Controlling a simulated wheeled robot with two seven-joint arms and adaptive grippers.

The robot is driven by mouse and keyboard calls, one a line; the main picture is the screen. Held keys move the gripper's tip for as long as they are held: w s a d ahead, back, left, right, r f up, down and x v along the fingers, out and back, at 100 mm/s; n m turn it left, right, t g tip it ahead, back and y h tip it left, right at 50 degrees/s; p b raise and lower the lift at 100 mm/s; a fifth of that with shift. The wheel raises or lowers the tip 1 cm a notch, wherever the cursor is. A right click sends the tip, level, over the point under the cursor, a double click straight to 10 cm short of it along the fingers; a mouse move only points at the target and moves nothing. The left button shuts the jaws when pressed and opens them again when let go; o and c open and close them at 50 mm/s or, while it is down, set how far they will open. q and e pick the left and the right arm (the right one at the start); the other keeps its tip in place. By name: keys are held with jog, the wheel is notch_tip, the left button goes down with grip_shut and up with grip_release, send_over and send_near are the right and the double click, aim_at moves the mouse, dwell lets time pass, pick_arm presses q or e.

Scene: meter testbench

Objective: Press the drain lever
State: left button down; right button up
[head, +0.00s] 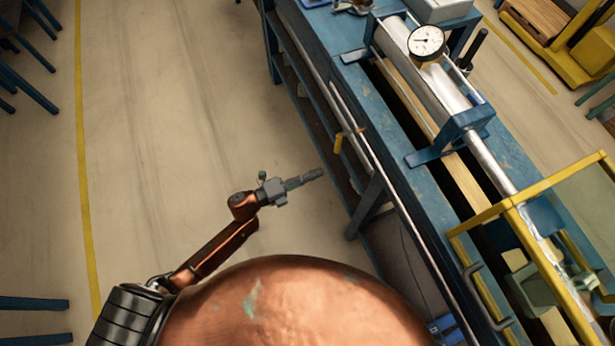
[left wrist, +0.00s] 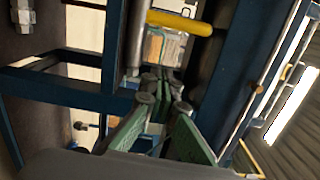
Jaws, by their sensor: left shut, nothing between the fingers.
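The drain lever, a short yellow handle (head: 338,143), sticks out from the pipe along the left side of the blue bench in the head view. A yellow bar that looks like the same lever (left wrist: 180,22) lies across the top of the left wrist view. My left gripper (head: 316,174) is shut and empty. It is off the bench's side, a little below and left of the lever in the head view, and apart from it. Its green fingers (left wrist: 164,102) point toward the lever's side in the left wrist view. My right gripper is not in view.
The blue bench (head: 402,128) carries a long metal cylinder with a round dial gauge (head: 426,42) and a yellow-framed guard (head: 505,208). A bench leg (head: 368,205) stands close to the gripper. The floor (head: 160,110) to the left is clear.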

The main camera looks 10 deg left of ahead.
pick_arm(q)
jog(key=shift+v, duration=1.3)
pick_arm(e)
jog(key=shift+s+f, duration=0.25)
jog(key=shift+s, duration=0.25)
